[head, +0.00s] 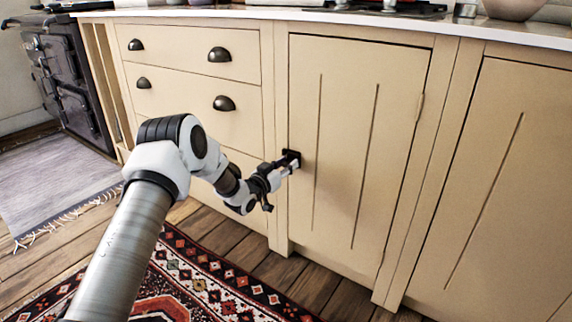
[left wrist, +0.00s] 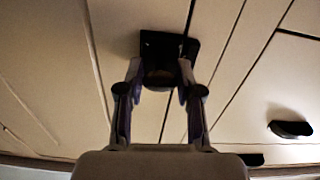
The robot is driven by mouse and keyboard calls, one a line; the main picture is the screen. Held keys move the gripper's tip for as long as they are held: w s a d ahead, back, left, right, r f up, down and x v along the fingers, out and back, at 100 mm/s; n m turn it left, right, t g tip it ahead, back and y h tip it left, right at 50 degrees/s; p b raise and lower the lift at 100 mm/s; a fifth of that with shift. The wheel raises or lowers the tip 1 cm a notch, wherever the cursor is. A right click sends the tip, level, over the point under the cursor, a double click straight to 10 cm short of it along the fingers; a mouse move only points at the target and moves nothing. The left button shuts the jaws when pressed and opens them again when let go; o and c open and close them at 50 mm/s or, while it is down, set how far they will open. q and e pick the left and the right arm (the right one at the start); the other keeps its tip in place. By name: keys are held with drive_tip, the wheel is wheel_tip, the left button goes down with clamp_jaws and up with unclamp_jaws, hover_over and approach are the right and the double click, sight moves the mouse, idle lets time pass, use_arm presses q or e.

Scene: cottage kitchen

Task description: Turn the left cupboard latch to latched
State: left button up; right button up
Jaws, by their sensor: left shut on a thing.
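The left cupboard latch (head: 291,159) is a small dark fitting at the left edge of the cream cupboard door (head: 350,130), where the door meets the frame. In the left wrist view the latch (left wrist: 168,46) shows as a dark plate with a rounded knob. My left gripper (head: 286,168) is at the latch, its fingers on either side of the knob. In the left wrist view my left gripper (left wrist: 159,84) is shut on the knob. The latch's exact turn is hard to tell, as the fingers cover part of it. The door looks closed. My right gripper is not in view.
Drawers with dark cup handles (head: 219,55) are left of the door. Another cupboard door (head: 500,180) is at the right. The worktop (head: 500,28) runs above. A patterned rug (head: 215,285) lies on the wooden floor, and a black stove (head: 70,85) stands far left.

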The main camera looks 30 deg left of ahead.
use_arm(q)
drive_tip(key=n+p, duration=0.1)
drive_tip(key=n, duration=0.2)
drive_tip(key=shift+n+p, duration=0.3)
drive_tip(key=shift+p, duration=0.05)
drive_tip(key=n+p, duration=0.1)
drive_tip(key=n, duration=0.3)
drive_tip(key=shift+n, duration=0.3)
drive_tip(key=n, duration=0.4)
drive_tip(key=shift+f+n, duration=0.1)
drive_tip(key=shift+n, duration=2.3)
drive_tip(key=o, duration=1.2)
drive_tip(key=shift+a, duration=0.1)
drive_tip(key=shift+c, duration=0.2)
